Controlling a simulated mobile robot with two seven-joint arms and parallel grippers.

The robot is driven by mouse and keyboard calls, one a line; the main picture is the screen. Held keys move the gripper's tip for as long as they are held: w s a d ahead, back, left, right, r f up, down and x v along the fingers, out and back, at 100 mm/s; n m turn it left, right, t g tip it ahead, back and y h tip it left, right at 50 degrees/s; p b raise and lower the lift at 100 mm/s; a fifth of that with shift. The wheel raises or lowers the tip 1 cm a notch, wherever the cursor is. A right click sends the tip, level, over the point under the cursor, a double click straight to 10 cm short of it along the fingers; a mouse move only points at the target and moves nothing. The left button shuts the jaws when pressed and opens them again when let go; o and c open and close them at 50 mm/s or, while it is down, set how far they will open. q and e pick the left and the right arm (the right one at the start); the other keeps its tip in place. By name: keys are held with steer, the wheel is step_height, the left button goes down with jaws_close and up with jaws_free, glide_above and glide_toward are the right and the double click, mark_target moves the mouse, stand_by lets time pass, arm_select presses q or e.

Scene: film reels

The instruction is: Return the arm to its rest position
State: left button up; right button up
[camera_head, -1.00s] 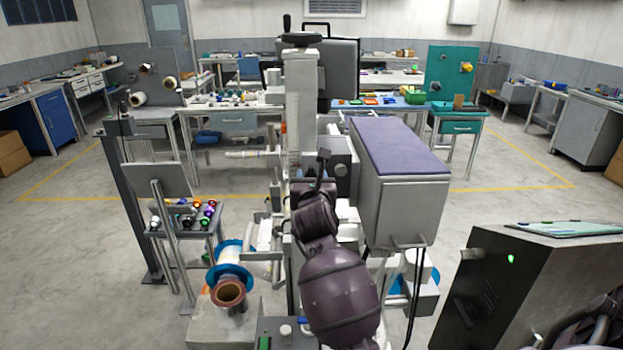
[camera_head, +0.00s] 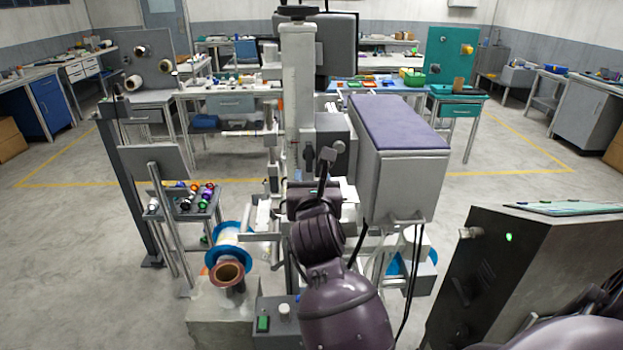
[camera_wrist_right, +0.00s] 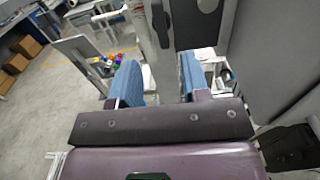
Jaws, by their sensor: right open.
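My right arm, dark purple, comes up from the bottom middle in the head view. Its gripper (camera_head: 315,190) is in front of the tall grey machine column (camera_head: 298,95), and its fingertips are hard to make out there. In the right wrist view the gripper (camera_wrist_right: 160,82) shows two blue-faced fingers spread wide apart, with nothing between them but the background machine. My left gripper is not in view.
A blue-flanged spool (camera_head: 228,238) is left of the arm. A grey box with a purple top (camera_head: 398,130) stands close on the right. A dark cabinet with a green light (camera_head: 500,270) is at lower right. Open floor (camera_head: 80,270) lies left.

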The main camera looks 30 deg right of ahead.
stand_by(0.3)
step_height(320, 180, up, 5)
steer(key=n+t+h, duration=0.3)
steer(key=n, duration=0.2)
steer(key=a+f+n+t+y, duration=0.1)
steer(key=a+n+t+y, duration=0.25)
steer(key=n, duration=0.65)
steer(key=a+f+n+t+y, duration=0.25)
steer(key=n+y, duration=0.25)
steer(key=n, duration=0.4)
steer(key=s+a+f+n+g+y, duration=0.2)
steer(key=f+n+g+y, duration=0.1)
steer(key=f+n, duration=0.55)
steer(key=s+a+f+n+g+y, duration=0.1)
steer(key=s+f+n+g+y, duration=0.15)
steer(key=f+n, duration=0.6)
steer(key=s+d+f+n+g, duration=0.1)
steer(key=s+d+f+g, duration=0.1)
steer(key=s+f, duration=0.6)
steer(key=s+d+f+n+g+h+b, duration=0.1)
steer(key=s+d+f+g, duration=0.1)
steer(key=s+f+g, duration=0.3)
steer(key=s+f, duration=0.3)
steer(key=f, duration=0.3)
steer(key=shift+f+n+h, duration=0.2)
steer(key=shift+n+h, duration=0.1)
